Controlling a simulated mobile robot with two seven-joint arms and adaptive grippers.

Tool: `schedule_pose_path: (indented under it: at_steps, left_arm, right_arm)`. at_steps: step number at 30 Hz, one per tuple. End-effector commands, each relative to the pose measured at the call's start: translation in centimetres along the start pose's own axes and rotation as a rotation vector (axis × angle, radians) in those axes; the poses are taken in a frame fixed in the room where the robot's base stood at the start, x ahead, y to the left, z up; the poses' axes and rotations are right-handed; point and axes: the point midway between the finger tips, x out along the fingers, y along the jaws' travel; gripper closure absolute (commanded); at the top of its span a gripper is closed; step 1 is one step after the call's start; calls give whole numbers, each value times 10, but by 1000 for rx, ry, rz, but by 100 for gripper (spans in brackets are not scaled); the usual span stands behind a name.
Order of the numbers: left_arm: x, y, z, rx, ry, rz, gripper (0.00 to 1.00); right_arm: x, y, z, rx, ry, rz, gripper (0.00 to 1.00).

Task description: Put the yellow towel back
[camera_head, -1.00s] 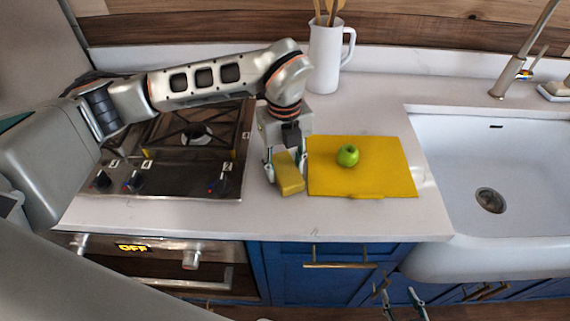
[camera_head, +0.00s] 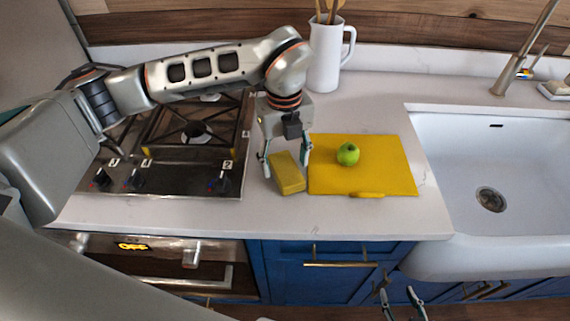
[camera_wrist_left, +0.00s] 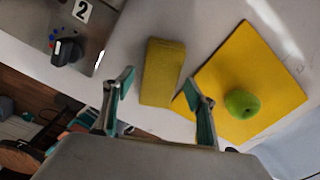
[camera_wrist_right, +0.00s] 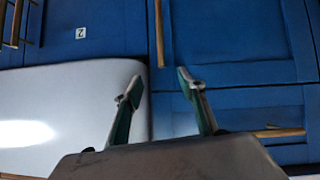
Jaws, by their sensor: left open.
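The yellow towel (camera_head: 287,174), a folded block-like bundle, lies on the white counter between the stove and a flat yellow board (camera_head: 390,172). It also shows in the left wrist view (camera_wrist_left: 163,75). My left gripper (camera_head: 285,160) is open above the towel, with one finger to each side of it; in the left wrist view its fingertips (camera_wrist_left: 159,83) are apart from the towel's sides. My right gripper (camera_head: 397,291) is open and empty, low in front of the blue cabinets; it also shows in the right wrist view (camera_wrist_right: 159,80).
A green apple (camera_head: 348,154) sits on the yellow board, and a small yellow piece (camera_head: 366,195) lies at its front edge. The stove (camera_head: 170,178) is to the left, the white sink (camera_head: 470,150) to the right. A white pitcher (camera_head: 325,62) with utensils stands behind.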

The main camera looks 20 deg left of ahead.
Motion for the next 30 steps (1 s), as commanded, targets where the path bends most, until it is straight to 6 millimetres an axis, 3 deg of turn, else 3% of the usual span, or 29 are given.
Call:
schedule_pose_path:
  at_steps: [9,15,21,30]
  left_arm:
    - [-65,-1,1,0,-5,-3,44]
    - [-93,0,0,0,-3,-1,44]
    - [-104,0,0,0,-1,1,44]
    - [-104,0,0,0,0,1,44]
  right_arm:
    - [5,-9,-2,-1,22,-15,60]
    - [7,-9,-4,-2,30,-15,60]
    - [8,-8,-2,-3,27,-13,60]
    - [8,-7,3,-4,19,-13,60]
